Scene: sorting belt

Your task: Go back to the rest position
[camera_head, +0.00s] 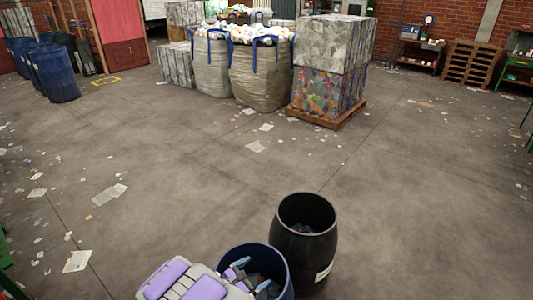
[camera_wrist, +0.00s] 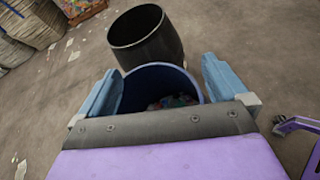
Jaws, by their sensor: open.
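My gripper (camera_head: 250,277) is at the bottom of the head view, over the open mouth of a blue barrel (camera_head: 285,272). In the wrist view my gripper (camera_wrist: 159,68) has its two blue-grey fingers wide apart. Nothing is held between them. The blue barrel (camera_wrist: 160,70) shows beyond and between the fingers, with small mixed pieces inside. How far the fingers are above the rim I cannot tell. My purple and grey arm hides part of the barrel.
A black barrel (camera_head: 304,240) with some pieces inside stands right beside the blue one. Big filled bags (camera_head: 262,75) and bales on a pallet (camera_head: 327,120) stand farther back. Blue drums (camera_head: 55,75) are at the far left. The floor between is open, with scattered paper.

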